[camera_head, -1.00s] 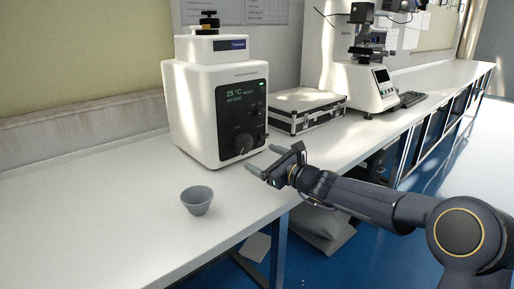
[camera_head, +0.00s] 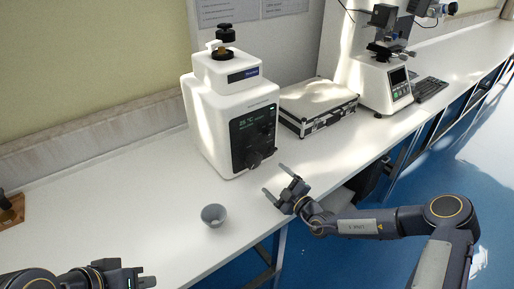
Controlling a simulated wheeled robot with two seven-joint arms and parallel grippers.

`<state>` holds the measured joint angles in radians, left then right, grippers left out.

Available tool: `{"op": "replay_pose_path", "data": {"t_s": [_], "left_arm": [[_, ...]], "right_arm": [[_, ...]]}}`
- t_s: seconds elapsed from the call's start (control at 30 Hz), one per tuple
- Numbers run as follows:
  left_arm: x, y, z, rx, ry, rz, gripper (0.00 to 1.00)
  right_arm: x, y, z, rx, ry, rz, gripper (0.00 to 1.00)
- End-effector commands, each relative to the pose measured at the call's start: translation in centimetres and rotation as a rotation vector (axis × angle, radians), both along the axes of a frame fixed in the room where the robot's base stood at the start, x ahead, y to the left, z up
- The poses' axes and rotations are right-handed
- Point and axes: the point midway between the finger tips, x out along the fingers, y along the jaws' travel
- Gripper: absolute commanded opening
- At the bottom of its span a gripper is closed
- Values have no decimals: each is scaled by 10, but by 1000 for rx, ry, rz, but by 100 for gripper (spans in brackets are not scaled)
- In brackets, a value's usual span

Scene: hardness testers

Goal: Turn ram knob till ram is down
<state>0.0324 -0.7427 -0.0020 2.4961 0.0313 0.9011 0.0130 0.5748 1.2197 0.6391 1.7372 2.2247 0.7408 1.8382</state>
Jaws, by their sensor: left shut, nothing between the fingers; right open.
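The white mounting press (camera_head: 215,115) stands on the bench, with a dark front panel (camera_head: 252,135) and a round black dial (camera_head: 254,159) low on it. On its top, a black knob (camera_head: 226,34) sits above a dark ring (camera_head: 222,54) with something brownish inside. I cannot tell the ram's height from here. My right gripper (camera_head: 275,180) is open and empty, in front of the press at the bench edge, apart from the dial. My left gripper (camera_head: 146,282) is shut and empty at the bottom left, well away from the press.
A grey cup (camera_head: 214,215) stands on the bench in front of the press. A silver case (camera_head: 318,105) lies to the right, then a second tester (camera_head: 384,85) and a keyboard (camera_head: 431,89). A brown wooden object (camera_head: 10,209) is at the left edge. The left bench is mostly clear.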

Motion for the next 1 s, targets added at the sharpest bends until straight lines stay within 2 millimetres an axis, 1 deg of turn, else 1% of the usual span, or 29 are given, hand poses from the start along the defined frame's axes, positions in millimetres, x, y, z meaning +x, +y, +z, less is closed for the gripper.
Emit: {"op": "replay_pose_path", "data": {"t_s": [0.03,0.17,0.27,0.5,0.63,0.8,1.0], "left_arm": [[0,0,3,0,1,0,0],[0,0,2,0,1,0,0],[0,0,3,0,1,0,0],[0,0,6,0,1,0,0],[0,0,7,0,1,0,0],[0,0,8,0,1,0,0],[0,0,8,0,0,0,0]], "right_arm": [[1,1,1,18,14,-4,82],[10,8,0,27,18,-4,82],[24,20,0,24,16,-2,82],[64,48,0,22,15,-3,82],[81,60,-1,20,13,-3,82],[93,69,-1,21,16,-4,82],[97,71,-1,19,16,-4,82]]}}
